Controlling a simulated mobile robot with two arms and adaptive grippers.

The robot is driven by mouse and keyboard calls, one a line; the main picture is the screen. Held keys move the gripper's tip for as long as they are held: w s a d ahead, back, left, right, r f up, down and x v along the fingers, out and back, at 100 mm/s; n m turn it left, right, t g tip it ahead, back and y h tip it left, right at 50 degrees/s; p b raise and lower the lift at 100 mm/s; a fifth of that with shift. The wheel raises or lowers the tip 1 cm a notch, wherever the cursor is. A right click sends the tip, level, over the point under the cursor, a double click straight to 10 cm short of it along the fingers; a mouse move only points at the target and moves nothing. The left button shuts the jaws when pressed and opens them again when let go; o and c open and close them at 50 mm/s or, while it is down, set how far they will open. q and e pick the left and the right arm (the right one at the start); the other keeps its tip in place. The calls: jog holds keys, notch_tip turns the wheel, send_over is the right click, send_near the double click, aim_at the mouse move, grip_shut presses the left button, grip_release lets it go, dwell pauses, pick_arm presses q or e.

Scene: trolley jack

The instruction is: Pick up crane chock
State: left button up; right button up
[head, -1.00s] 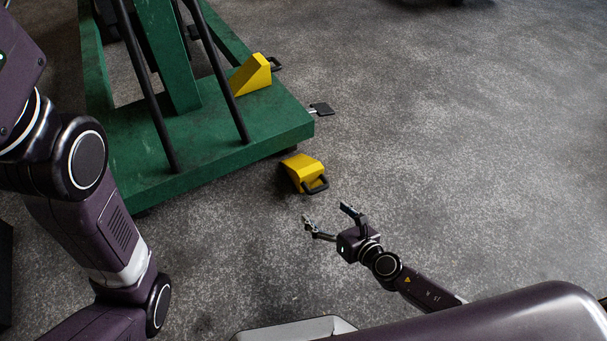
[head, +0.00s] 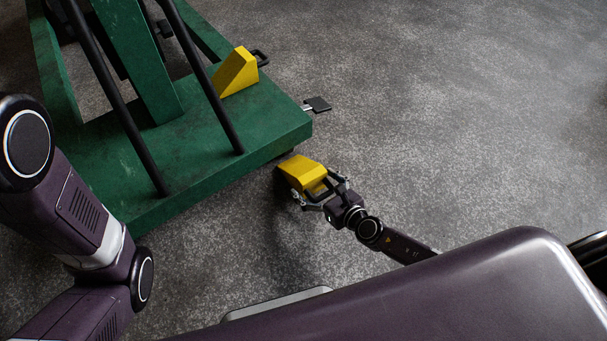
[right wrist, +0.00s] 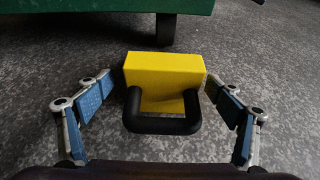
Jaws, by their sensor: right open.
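A yellow crane chock (head: 302,171) with a black handle lies on the floor in front of the green jack base's near corner. In the right wrist view the chock (right wrist: 163,70) is centred, its black handle (right wrist: 162,124) facing me. My right gripper (head: 319,194) is open, with its fingers on either side of the handle; in the right wrist view the gripper (right wrist: 160,98) has blue finger pads spread left and right of the chock. The right pad appears very close to the chock; contact is unclear. A second yellow chock (head: 236,73) sits on the green base. My left gripper is out of view.
The green jack base (head: 215,143) with black bars stands just beyond the floor chock. A small black pedal (head: 318,104) sticks out at its right corner. The grey floor to the right is clear.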

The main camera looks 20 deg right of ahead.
jog(key=x, duration=0.1)
jog(key=b+x, duration=0.1)
jog(key=x, duration=0.1)
jog(key=b+x, duration=0.1)
jog(key=x, duration=0.1)
jog(key=shift+d+f, duration=0.25)
jog(key=shift+d, duration=0.05)
jog(key=shift+w+a+f, duration=0.1)
jog(key=shift+w+a, duration=0.05)
jog(key=shift+w, duration=0.15)
jog(key=c, duration=2)
jog(key=shift+o, duration=0.2)
jog(key=shift+w+r, duration=0.1)
jog(key=shift+r, duration=0.1)
